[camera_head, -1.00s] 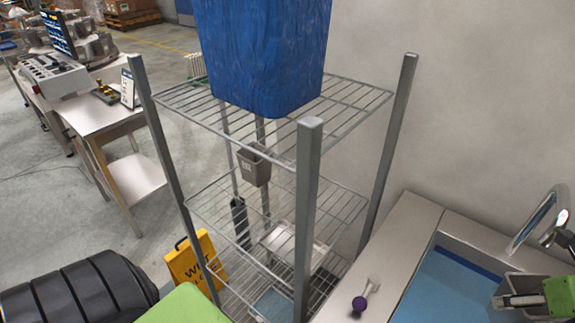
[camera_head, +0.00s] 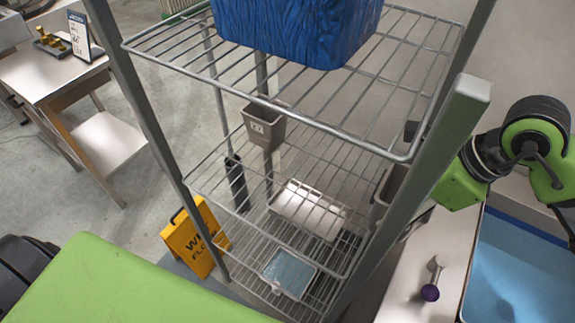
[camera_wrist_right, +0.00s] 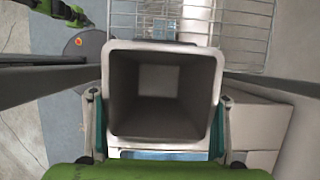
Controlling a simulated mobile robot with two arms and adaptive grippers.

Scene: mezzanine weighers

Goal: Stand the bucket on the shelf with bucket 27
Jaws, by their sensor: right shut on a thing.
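A small grey-brown bucket with a number label that looks like 27 (camera_head: 264,127) stands upright on the middle wire shelf (camera_head: 330,165) of the rack, toward its back left in the head view. My right gripper (camera_wrist_right: 157,128) is shut on another grey bucket (camera_wrist_right: 108,75), one finger on each side, its open mouth facing the wrist camera. In the head view this held bucket (camera_head: 384,190) shows only partly beside the rack's front right post, which hides the gripper. I cannot tell whether it is inside the shelf edge. My left gripper is out of view.
The front post (camera_head: 430,170) stands close to my right arm. A big blue bin (camera_head: 300,30) is on the top shelf. A white box and a blue tray (camera_head: 288,272) lie lower down. A yellow wet-floor sign (camera_head: 192,243) stands left; a sink (camera_head: 515,270) is right.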

